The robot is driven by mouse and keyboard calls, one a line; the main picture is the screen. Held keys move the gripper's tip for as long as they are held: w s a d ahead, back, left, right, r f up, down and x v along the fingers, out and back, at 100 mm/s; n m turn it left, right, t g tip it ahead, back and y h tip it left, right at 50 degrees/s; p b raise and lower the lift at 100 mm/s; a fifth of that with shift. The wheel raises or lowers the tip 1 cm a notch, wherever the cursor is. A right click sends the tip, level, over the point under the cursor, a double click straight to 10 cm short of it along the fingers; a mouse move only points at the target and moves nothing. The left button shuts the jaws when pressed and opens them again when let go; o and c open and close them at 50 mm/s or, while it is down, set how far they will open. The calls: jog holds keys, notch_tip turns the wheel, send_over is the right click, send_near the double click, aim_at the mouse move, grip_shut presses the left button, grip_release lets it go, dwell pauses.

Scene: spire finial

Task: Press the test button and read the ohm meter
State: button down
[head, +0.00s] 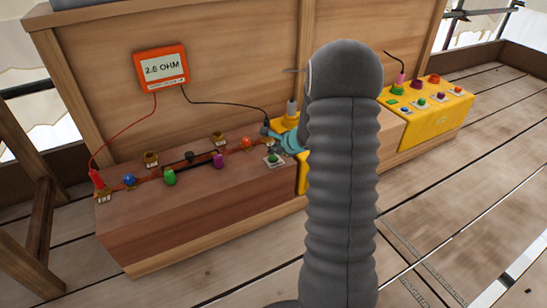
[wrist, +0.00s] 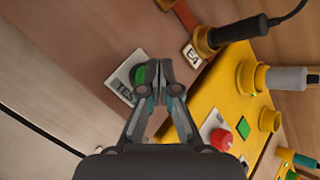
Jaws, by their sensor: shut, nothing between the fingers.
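The orange ohm meter (head: 162,68) hangs on the wooden back panel in the head view. Its lit display reads 2.6 OHM, though the last digit could be an 8. The green test button (head: 273,158) sits on a pale plate at the bench's right end. It also shows in the wrist view (wrist: 138,77), partly hidden by my fingertips. My gripper (wrist: 153,71) is shut and empty, its tips right at the button; I cannot tell whether they press it. In the head view my gripper (head: 270,147) is small and partly behind my arm.
A red probe (head: 97,180) stands at the bench's left end. A black lead runs to a black probe (wrist: 243,31) near my gripper. Several coloured knobs line the bench. A yellow panel with a red button (wrist: 221,139) lies close to my fingers. Another yellow panel (head: 435,120) stands right.

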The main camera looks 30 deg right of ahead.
aim_at(274, 158)
jog(key=shift+f, duration=0.2)
jog(key=shift+f, duration=0.25)
jog(key=shift+f, duration=0.4)
dwell(0.9)
jog(key=shift+r, duration=0.15)
jog(key=shift+r+p, duration=0.5)
jog(key=shift+r, duration=0.2)
jog(key=shift+r+p, duration=1.75)
jog(key=shift+r, duration=0.8)
